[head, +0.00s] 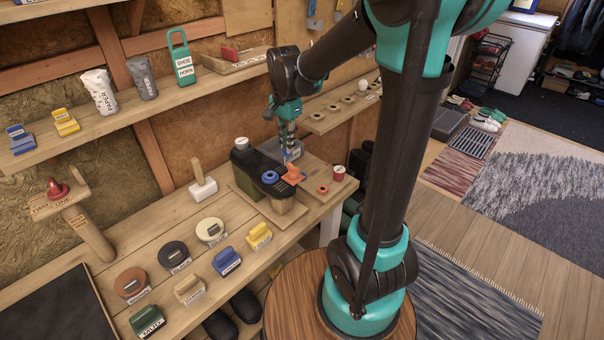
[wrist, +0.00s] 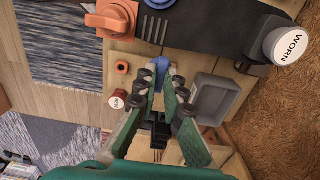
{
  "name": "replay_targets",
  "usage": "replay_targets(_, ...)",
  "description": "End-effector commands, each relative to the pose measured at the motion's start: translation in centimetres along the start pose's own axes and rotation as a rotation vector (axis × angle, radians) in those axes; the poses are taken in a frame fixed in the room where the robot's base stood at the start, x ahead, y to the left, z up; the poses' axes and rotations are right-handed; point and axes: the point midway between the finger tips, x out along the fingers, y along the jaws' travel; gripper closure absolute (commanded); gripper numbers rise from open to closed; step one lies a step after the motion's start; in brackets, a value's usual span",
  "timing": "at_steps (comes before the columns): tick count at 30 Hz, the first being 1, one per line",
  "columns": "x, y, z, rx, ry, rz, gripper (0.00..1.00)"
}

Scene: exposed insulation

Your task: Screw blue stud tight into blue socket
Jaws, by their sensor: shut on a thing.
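My gripper (head: 291,157) points down above the far right part of the workbench, behind the dark boot-like fixture. In the wrist view its fingers (wrist: 163,72) are closed on a small blue piece, the blue stud (wrist: 163,65), which shows between the fingertips. A blue round piece with a dark centre (head: 270,178), seemingly the blue socket, sits on top of the fixture. Its blue edge also shows at the top of the wrist view (wrist: 158,4). The stud and this piece are apart. The stud's lower end is hidden.
An orange handle (head: 293,174) sits beside the blue piece on the dark fixture (head: 247,166). A white WORN cap (wrist: 286,45) is at its end. A red-and-white NEW cap (head: 338,173), a small orange nut (head: 323,188) and a grey bin (wrist: 213,97) are nearby. A shelf (head: 340,117) runs behind.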

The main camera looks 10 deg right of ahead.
Motion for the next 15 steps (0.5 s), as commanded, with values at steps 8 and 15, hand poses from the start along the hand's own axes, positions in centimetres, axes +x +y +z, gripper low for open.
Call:
replay_targets(8, -3.8, 1.1, 5.0, -0.004, 0.000, 0.000, 1.00)
replay_targets(15, -6.2, 1.8, 8.1, -0.002, 0.000, 0.000, 1.00)
